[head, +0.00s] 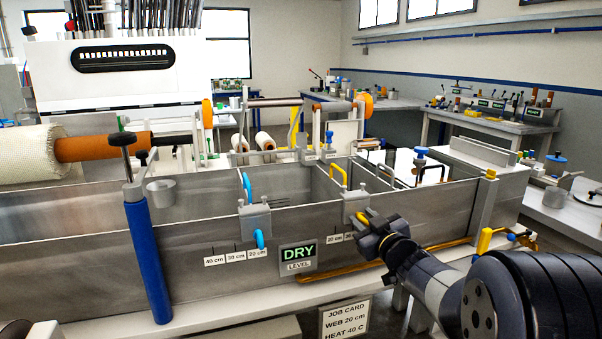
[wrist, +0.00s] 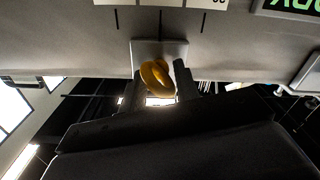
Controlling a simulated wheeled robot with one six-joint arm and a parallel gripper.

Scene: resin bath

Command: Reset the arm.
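My gripper (head: 368,217) is at the front wall of the steel bath, at the right clamp block (head: 356,202). In the wrist view my gripper's two dark fingers (wrist: 160,88) stand apart, one on each side of a yellow ring handle (wrist: 157,77). The ring sits under a grey block (wrist: 159,52) on the bath wall. The frames do not show whether the fingers press on it. My arm (head: 425,275) reaches in from the lower right. In the head view the fingertips and most of the ring are hard to make out.
The steel bath wall (head: 190,255) is close in front, with a lit DRY sign (head: 298,256) and a left clamp block (head: 254,219) with a blue ring (head: 260,239). A blue post (head: 148,260) stands at left. A job card (head: 346,319) hangs below.

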